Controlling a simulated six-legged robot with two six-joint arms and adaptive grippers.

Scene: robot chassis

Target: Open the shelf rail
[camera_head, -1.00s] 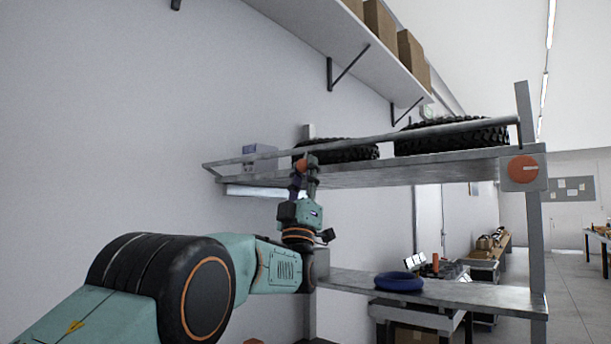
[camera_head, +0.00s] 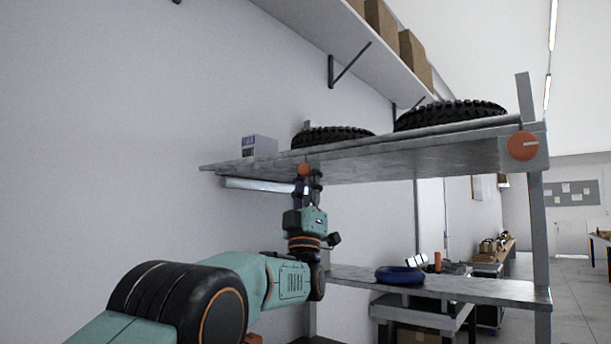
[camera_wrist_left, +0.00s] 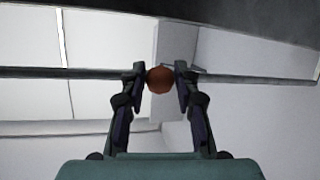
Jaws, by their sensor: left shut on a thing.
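The upper metal shelf (camera_head: 420,162) holds two black tyres. Its rail, a thin bar, shows in the left wrist view (camera_wrist_left: 60,73) and lies low along the shelf's front edge in the head view. A small orange-red knob (camera_wrist_left: 160,80) sits on the rail. My left gripper (camera_head: 308,172) reaches up from below at the front edge and is shut on this knob, with one fingertip on each side of it. A larger orange disc (camera_head: 523,146) is on the shelf's right end. My right gripper is out of view.
Tyres (camera_head: 450,115) and a small grey box (camera_head: 259,145) stand on the upper shelf. A lower shelf (camera_head: 460,289) carries a blue ring (camera_head: 399,275). A wall shelf with brown boxes hangs above. A metal post (camera_head: 541,240) stands at the right.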

